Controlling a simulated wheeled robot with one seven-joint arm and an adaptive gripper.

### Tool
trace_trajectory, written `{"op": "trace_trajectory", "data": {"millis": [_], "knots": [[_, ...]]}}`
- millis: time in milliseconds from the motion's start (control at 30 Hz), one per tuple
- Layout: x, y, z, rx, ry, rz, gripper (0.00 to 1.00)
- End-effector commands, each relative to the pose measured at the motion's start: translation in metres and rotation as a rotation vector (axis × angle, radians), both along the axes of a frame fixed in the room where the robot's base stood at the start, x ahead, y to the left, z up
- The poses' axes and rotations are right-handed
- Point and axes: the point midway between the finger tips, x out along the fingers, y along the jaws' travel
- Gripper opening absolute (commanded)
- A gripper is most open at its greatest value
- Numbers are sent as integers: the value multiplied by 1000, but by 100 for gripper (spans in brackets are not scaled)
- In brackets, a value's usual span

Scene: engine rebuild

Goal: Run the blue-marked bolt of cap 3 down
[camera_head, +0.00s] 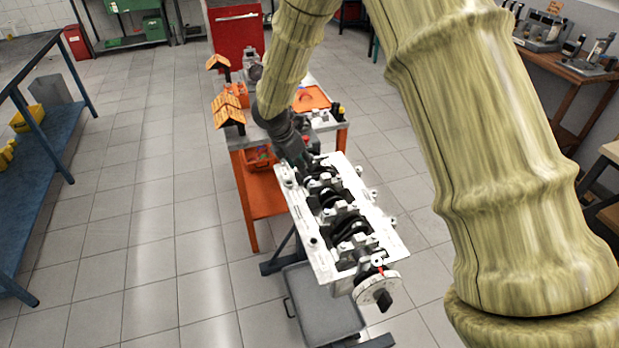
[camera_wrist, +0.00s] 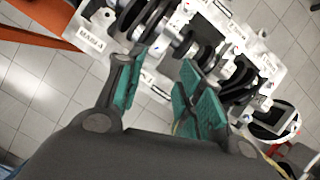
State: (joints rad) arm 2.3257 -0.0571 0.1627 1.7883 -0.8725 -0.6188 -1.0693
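The engine block (camera_head: 322,262), pale grey with dark crankshaft parts and several light bearing caps, lies on a stand in the head view. The block also shows across the top of the wrist view (camera_wrist: 268,66), with small printed labels. My gripper (camera_head: 303,160) is over the block's far end. In the wrist view my gripper's teal-padded fingers (camera_wrist: 163,56) are apart, with no object gripped between them. The fingertips point toward the block's caps and crankshaft.
An orange-legged workbench (camera_head: 250,205) with small orange-roofed holders and bins stands behind the block. A round dial (camera_head: 376,291) with a black knob is at the block's near end. A grey tray (camera_head: 325,312) is below.

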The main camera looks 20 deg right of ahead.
Motion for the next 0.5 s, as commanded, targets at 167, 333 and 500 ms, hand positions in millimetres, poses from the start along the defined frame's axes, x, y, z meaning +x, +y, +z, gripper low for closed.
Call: {"op": "trace_trajectory", "data": {"millis": [167, 333, 500], "knots": [[5, -7, -23, 1, 5, 0, 37], [8, -17, -43, 2, 4, -2, 37], [10, -26, -63, 1, 4, -5, 37]]}}
